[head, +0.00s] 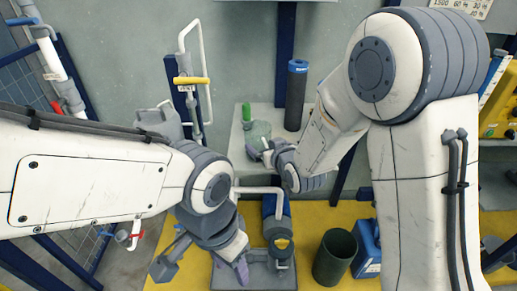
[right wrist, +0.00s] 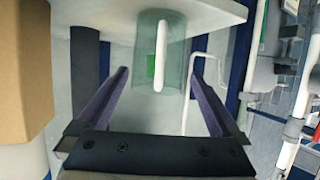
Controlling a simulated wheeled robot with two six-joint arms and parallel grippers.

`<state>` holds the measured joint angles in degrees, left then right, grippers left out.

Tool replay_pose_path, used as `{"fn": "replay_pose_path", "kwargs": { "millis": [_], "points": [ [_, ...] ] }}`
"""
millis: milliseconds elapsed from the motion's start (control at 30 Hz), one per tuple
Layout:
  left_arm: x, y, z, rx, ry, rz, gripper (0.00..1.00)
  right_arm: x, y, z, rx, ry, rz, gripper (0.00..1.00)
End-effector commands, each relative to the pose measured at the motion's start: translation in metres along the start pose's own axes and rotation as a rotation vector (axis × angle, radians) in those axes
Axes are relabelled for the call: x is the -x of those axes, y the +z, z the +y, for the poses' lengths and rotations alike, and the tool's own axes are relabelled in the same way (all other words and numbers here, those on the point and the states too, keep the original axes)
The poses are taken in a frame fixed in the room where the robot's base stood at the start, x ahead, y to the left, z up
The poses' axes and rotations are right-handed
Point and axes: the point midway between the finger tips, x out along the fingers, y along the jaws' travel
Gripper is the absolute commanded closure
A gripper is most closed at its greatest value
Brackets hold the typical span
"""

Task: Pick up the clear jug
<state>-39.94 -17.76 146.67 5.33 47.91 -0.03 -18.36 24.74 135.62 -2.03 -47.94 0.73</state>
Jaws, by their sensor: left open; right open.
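The clear jug (head: 259,131) is a greenish, see-through vessel on the pale shelf in the head view, partly hidden by my right gripper (head: 264,150). In the right wrist view the jug (right wrist: 177,60) is straight ahead with its white handle facing me. My right gripper (right wrist: 160,77) is open, its two purple fingers apart to either side of the jug's lower part in the picture. I cannot tell whether they touch it. My left gripper (head: 203,266) is open and low, above the grey tray, away from the jug.
A green-capped item (head: 247,112) is close to the jug. A dark cylinder (head: 296,100) with a blue top stands to its right on the shelf (head: 238,150). Below are a blue pump (head: 277,228), a grey tray (head: 268,276) and a dark green bin (head: 335,257).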

Motion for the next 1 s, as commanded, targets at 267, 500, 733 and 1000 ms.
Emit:
{"fn": "replay_pose_path", "kwargs": {
  "millis": [267, 500, 733, 1000],
  "points": [
    [0.001, 0.0, 0.0, 0.0, 0.0, 0.0, 0.5, -0.025, 0.001, 0.0, 0.0, 0.0, -0.001, 0.0],
    [0.002, 0.0, 0.0, 0.0, 0.0, 0.0, 0.5, -0.06, 0.003, 0.002, 0.0, 0.0, -0.002, 0.0],
    [0.002, 0.0, 0.0, 0.0, 0.0, 0.0, 0.5, -0.067, 0.002, 0.002, 0.0, 0.0, -0.001, 0.0],
    [0.002, 0.0, 0.0, 0.0, 0.0, 0.0, 0.5, -0.067, 0.003, 0.002, 0.0, 0.0, -0.001, 0.68]
  ]
}}
